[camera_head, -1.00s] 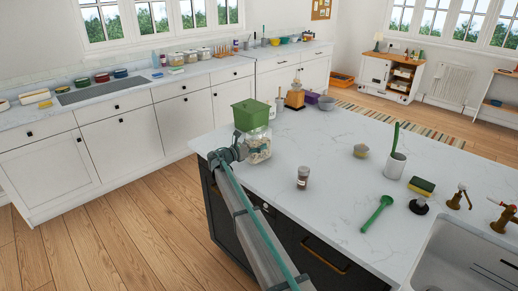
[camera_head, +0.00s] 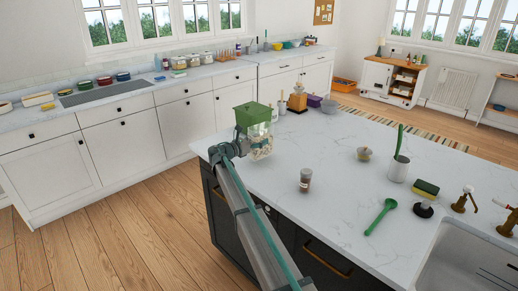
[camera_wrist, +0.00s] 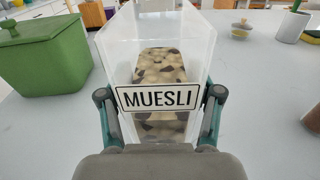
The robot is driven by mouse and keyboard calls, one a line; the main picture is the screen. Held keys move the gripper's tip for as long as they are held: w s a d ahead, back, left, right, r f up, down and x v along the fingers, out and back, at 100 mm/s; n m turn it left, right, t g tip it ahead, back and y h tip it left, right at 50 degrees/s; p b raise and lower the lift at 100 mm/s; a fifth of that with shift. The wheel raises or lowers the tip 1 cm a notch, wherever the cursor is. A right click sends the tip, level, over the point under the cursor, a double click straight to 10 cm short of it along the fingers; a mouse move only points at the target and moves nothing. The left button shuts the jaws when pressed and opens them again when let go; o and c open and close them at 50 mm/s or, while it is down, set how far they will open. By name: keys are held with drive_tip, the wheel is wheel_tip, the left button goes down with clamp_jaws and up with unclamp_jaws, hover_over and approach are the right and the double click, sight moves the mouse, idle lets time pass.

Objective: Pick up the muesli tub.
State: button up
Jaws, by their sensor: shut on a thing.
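The muesli tub (camera_head: 261,145) is a clear, open-topped container with pale and dark flakes inside. It is at the island's left edge in the head view. In the wrist view the tub (camera_wrist: 157,60) fills the middle, with a white MUESLI label facing me. My gripper (camera_wrist: 160,100) is shut on it, one finger against each side at label height. In the head view my gripper (camera_head: 238,147) meets the tub from the left. The tub looks upright and seems slightly above the worktop; its underside is hard to make out.
A green lidded box (camera_head: 250,112) stands just behind the tub, and left of it in the wrist view (camera_wrist: 40,55). A spice jar (camera_head: 305,180) stands to the right. The middle of the worktop (camera_head: 330,150) is largely clear.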

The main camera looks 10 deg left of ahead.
drive_tip(key=s+d+r+b, duration=0.2)
drive_tip(key=s+r, duration=0.3)
drive_tip(key=s, duration=0.1)
drive_tip(key=s+d+r+b, duration=0.1)
drive_tip(key=s+d+r, duration=0.2)
drive_tip(key=s, duration=0.3)
drive_tip(key=shift+s+d+r+b, duration=0.25)
drive_tip(key=shift+s+r+b, duration=0.15)
drive_tip(key=shift+r, duration=0.45)
